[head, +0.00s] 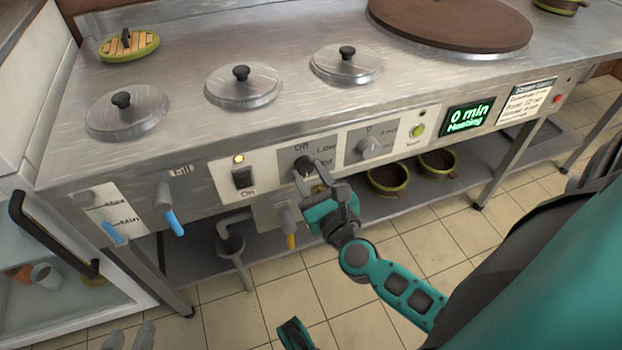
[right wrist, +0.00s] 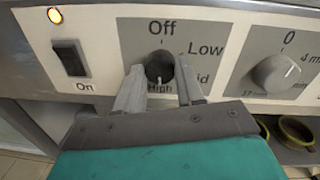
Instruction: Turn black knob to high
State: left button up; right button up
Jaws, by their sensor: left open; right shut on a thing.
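The black knob (head: 303,166) is on a dark grey dial panel on the front of the steel counter. In the right wrist view the knob (right wrist: 160,66) has Off above it, Low at upper right, "id" of a partly covered word at right, and High below. A pale mark on its lower side points down toward High. My right gripper (head: 318,180) is shut on the knob, one finger on each side; it also shows in the right wrist view (right wrist: 160,84). My left gripper (head: 130,338) is open and empty at the bottom edge, away from the counter.
Left of the knob is an On switch (head: 242,177) with a lit orange lamp (head: 239,159). Right is a grey timer knob (head: 369,147) and a display (head: 468,116) reading "0 min Heating". A yellow-handled tap (head: 290,238) hangs below. Several lidded wells are on top.

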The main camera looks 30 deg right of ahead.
jog(key=shift+r, duration=0.1)
dwell(0.4)
jog(key=o, duration=1)
jog(key=shift+o, duration=0.2)
jog(key=shift+s+a, duration=0.1)
jog(key=shift+s, duration=0.2)
jog(key=s+a, duration=0.2)
jog(key=s, duration=1)
